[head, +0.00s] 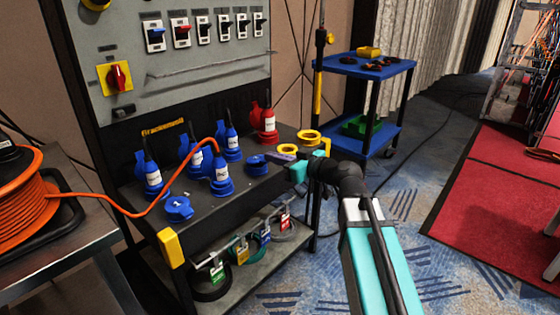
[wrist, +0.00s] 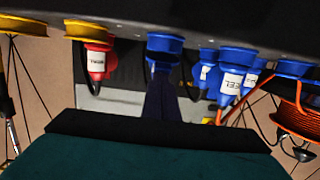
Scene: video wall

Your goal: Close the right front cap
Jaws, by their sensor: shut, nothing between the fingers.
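The right front blue socket with its cap (head: 257,164) is at the right end of the front row on the dark bench. In the wrist view the blue socket (wrist: 165,43) hangs from the top, as the picture is upside down. My gripper (head: 277,158) is shut and empty, with its dark fingers beside this socket on its right side. In the wrist view the fingers (wrist: 166,98) point at the blue socket and overlap it. I cannot tell whether they touch, or whether the cap lies fully flat.
Blue plugs (head: 221,172) stand in sockets to the left, one with an orange cable. A red plug (head: 268,122) stands behind, and yellow sockets (head: 309,137) are to the right. A front left blue cap (head: 178,207) sits low. A blue cart (head: 365,65) stands beyond.

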